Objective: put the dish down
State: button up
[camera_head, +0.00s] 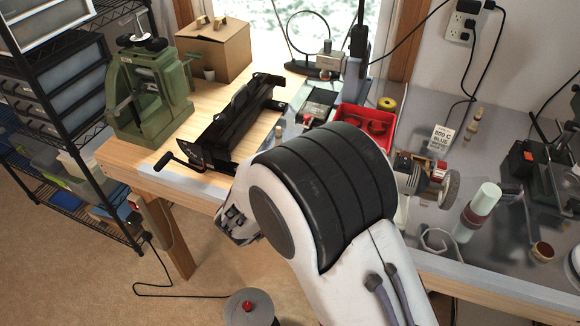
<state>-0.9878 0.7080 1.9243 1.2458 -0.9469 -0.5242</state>
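I cannot make out a dish for certain in the head view. A small round brown cup or bowl (542,252) stands on the grey bench top at the right, but I cannot tell whether it is the dish. My own arm, white with a large black ribbed joint, fills the lower middle and hides part of the bench. I cannot make out my gripper's fingers or anything held in them.
A green machine (150,95), a black crank-handled tool (232,125) and a cardboard box (215,48) stand on the wooden bench. A red tray (387,118) lies behind my arm. Wire shelving (70,110) is left.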

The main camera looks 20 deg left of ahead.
jog(key=shift+f, duration=0.1)
jog(key=o, duration=0.9)
jog(key=v, duration=1.2)
dwell(0.6)
